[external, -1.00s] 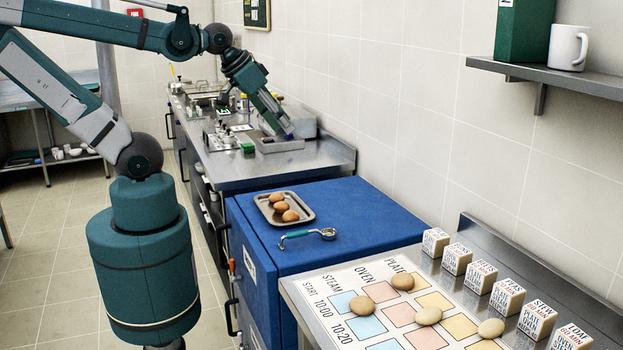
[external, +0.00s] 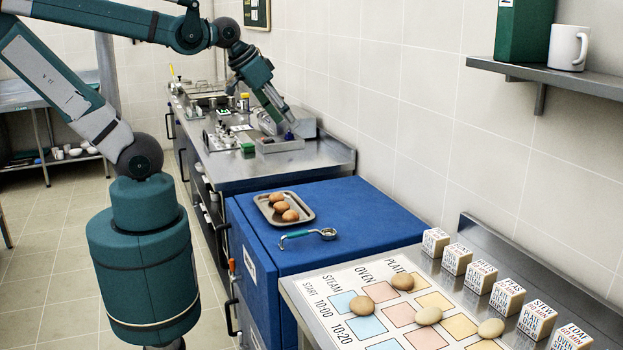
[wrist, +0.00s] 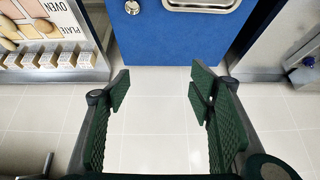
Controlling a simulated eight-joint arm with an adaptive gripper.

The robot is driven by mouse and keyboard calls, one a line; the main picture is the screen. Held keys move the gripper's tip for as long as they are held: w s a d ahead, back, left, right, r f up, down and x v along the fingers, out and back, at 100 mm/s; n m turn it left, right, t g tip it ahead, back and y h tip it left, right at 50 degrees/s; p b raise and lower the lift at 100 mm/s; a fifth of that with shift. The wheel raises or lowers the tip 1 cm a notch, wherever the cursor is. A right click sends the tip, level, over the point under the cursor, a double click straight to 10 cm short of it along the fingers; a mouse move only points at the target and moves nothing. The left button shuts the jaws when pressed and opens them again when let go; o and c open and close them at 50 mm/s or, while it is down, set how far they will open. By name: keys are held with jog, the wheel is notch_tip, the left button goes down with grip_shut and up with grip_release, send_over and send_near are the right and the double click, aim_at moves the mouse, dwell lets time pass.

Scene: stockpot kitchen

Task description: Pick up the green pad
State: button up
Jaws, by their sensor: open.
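A small green block, which looks like the green pad (external: 248,148), lies on the steel counter beyond the blue cabinet in the external view. My gripper (external: 284,112) is above and to the right of it in that picture, over the grey tray area, apart from the pad. Its fingertips are small and hard to make out there. In the wrist view my gripper (wrist: 158,100) has its two green-padded fingers spread wide, with nothing between them. The green pad does not show in the wrist view.
A grey tray (external: 280,146) sits beside the pad on the counter (external: 240,173). The blue cabinet (external: 365,215) bears a tray of brown eggs (external: 263,205) and a scoop (external: 310,235). A wall bounds the right side. The wrist view shows open tiled floor (wrist: 155,145).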

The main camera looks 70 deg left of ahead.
jog(key=w+a+g, duration=0.1)
jog(key=w+a, duration=0.5)
jog(key=a, duration=0.6)
jog(key=w+a+f+g+y, duration=0.15)
jog(key=w+a, duration=0.45)
jog(key=a, duration=0.6)
jog(key=w+a+g, duration=0.2)
jog(key=w+a, duration=0.4)
jog(key=a, duration=0.6)
jog(key=g+h, duration=0.2)
send_over(247, 145)
jog(key=shift+n, duration=0.4)
jog(key=f, duration=2.2)
jog(key=shift+w+f, duration=0.25)
jog(key=shift+w, duration=0.1)
jog(key=shift+s+a+f, duration=0.25)
jog(key=shift+a, duration=0.15)
